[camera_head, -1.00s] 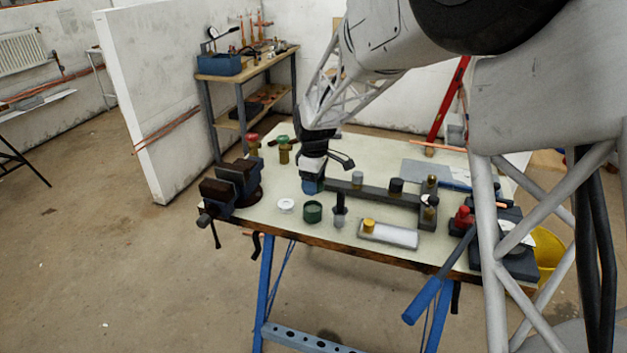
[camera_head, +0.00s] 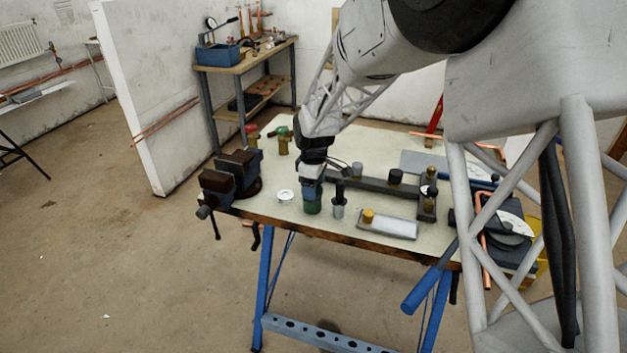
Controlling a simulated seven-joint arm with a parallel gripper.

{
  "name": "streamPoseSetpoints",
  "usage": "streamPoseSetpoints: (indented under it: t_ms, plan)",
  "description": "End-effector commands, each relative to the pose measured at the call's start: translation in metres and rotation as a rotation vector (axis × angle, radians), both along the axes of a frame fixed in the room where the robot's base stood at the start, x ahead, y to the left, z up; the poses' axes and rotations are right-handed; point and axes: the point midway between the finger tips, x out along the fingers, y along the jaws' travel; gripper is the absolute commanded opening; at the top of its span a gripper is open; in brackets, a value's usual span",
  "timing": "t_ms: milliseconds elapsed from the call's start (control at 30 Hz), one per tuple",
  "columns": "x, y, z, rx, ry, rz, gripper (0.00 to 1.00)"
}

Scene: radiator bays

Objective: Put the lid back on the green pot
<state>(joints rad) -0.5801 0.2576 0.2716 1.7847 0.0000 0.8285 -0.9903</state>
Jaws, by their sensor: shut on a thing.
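The green pot (camera_head: 312,207) stands upright near the front edge of the workbench, left of centre. My gripper (camera_head: 312,187) points down directly above it and hides its top. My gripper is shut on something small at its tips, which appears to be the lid. The lid's outline is hard to tell from the bluish fingertips at this size. I cannot tell whether the lid touches the pot's rim.
A white ring (camera_head: 286,195) lies just left of the pot. A dark-topped grey piece (camera_head: 339,201) stands close on its right. A tray (camera_head: 395,228) with a yellow-topped piece (camera_head: 368,215) lies further right. A vise (camera_head: 232,180) stands at the left end.

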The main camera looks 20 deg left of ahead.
Motion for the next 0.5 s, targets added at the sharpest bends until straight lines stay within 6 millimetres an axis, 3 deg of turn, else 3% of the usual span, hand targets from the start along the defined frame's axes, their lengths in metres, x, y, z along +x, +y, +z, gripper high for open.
streamPoseSetpoints:
  t_ms: [500]
  plan:
    - [0.0, 0.0, -0.015, 0.001, -0.001, 0.0, 0.45]
